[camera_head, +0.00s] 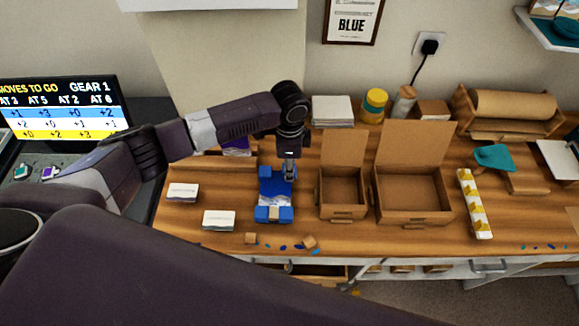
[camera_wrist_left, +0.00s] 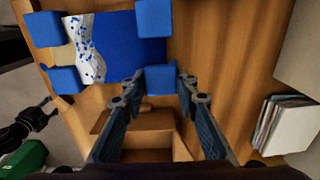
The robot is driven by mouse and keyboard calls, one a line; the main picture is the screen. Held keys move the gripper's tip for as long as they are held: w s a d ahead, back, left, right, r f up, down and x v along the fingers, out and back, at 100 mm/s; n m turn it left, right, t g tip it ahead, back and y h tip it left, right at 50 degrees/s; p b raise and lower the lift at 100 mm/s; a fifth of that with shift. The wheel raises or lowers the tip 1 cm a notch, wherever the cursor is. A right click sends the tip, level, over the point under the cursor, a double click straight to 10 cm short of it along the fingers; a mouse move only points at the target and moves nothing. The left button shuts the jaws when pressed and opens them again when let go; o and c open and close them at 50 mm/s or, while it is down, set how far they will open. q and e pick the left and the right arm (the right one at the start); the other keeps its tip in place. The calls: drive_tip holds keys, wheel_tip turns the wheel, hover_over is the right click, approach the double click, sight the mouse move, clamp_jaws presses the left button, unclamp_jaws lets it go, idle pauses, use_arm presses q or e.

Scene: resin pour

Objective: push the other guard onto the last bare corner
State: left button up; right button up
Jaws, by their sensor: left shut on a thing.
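A blue panel (camera_head: 275,183) with a white, blue-speckled marbled band (camera_wrist_left: 88,48) lies on the wooden bench. Blue corner guards show at its other corners: two at the left in the wrist view (camera_wrist_left: 43,28) (camera_wrist_left: 65,80) and one at the top (camera_wrist_left: 152,17). My left gripper (camera_head: 290,178) is over the panel's far right corner in the head view. In the wrist view its fingers (camera_wrist_left: 160,92) are shut on a blue corner guard (camera_wrist_left: 160,79) at the panel's corner. I cannot tell whether that guard is fully seated. My right gripper is not in view.
Two open cardboard boxes (camera_head: 343,207) (camera_head: 414,220) stand right of the panel. Card stacks (camera_head: 182,193) (camera_head: 219,220) lie to its left. Small blocks and blue bits (camera_head: 283,247) lie along the front edge. A patterned roll (camera_head: 475,205) lies further right.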

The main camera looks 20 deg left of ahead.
use_arm(q)
drive_tip(key=shift+s+a+f, duration=0.15)
drive_tip(key=shift+s+f, duration=0.35)
drive_tip(key=shift+f, duration=0.3)
drive_tip(key=shift+c, duration=0.6)
drive_tip(key=shift+o, duration=1)
drive_tip(key=shift+f, duration=0.3)
drive_tip(key=shift+w+a, duration=0.1)
drive_tip(key=o, duration=1.3)
drive_tip(key=shift+w+a, duration=0.1)
drive_tip(key=shift+w, duration=0.2)
drive_tip(key=shift+c, duration=0.2)
drive_tip(key=shift+r, duration=0.1)
drive_tip(key=shift+r, duration=0.1)
drive_tip(key=shift+s+r+p, duration=0.1)
drive_tip(key=shift+r+p, duration=0.1)
drive_tip(key=shift+p, duration=0.15)
wheel_tip(320, 180, up, 8)
drive_tip(key=p, duration=0.8)
drive_tip(key=shift+f, duration=0.15)
